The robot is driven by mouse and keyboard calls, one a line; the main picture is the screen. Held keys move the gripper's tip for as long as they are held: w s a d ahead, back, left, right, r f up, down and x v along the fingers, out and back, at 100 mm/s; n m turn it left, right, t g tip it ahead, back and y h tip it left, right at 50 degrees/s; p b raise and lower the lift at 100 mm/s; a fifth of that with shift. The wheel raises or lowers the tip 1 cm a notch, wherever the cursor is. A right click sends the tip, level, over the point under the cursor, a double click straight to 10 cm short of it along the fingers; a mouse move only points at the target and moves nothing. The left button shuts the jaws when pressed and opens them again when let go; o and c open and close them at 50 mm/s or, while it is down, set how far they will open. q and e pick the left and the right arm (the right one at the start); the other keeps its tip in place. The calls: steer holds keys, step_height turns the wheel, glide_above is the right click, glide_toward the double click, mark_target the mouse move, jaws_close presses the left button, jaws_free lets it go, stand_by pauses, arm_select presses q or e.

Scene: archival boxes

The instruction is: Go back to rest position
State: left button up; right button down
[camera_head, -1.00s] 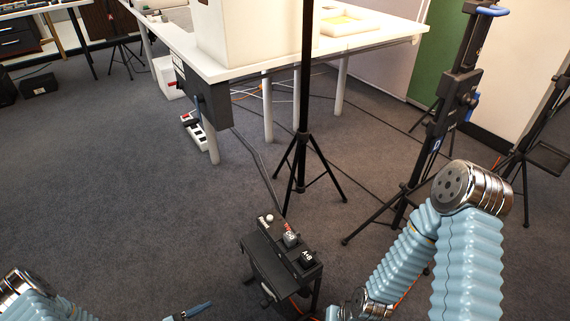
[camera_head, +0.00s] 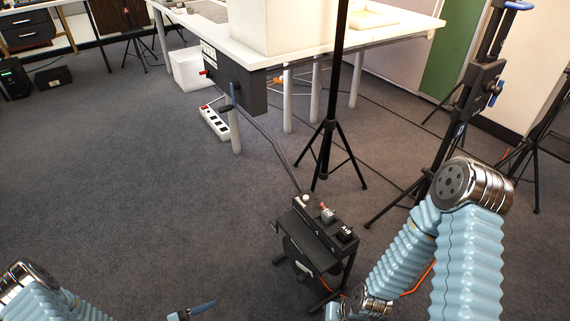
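My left arm (camera_head: 45,293) enters at the bottom left, with light blue ribbed sleeves and a silver joint. A small blue and dark piece at the bottom edge looks like the tip of my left gripper (camera_head: 200,307); most of it is cut off, so open or shut cannot be told. My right arm (camera_head: 468,262) is bent at a silver elbow, its forearm running down and left to the bottom edge. My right gripper is out of view below. No held object shows.
A black control box (camera_head: 322,230) on a stand is close ahead, left of my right forearm. Behind it are a black tripod (camera_head: 328,160) and a white table (camera_head: 262,52) with a white box (camera_head: 243,25). Another black stand (camera_head: 468,110) is at right. Carpet (camera_head: 130,190) is clear at left.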

arm_select(q)
steer(key=s+d+f+m+g+y, duration=0.25)
steer(key=s+m+g, duration=0.3)
steer(key=m, duration=0.85)
steer(key=s+d+f+m+g+y, duration=0.1)
steer(key=s+d+m+g+y, duration=0.45)
steer(key=m, duration=0.95)
steer(key=w+r+m+t+y, duration=0.1)
steer(key=w+m, duration=0.4)
steer(key=m, duration=0.7)
steer(key=w+r+m+t+y, duration=0.1)
steer(key=w+m, duration=0.3)
steer(key=m, duration=0.8)
steer(key=shift+w+d+r+m+t+y, duration=0.15)
steer(key=shift+w+d+m+t+y, duration=0.2)
steer(key=shift+t+y, duration=0.4)
steer(key=shift+a, duration=0.1)
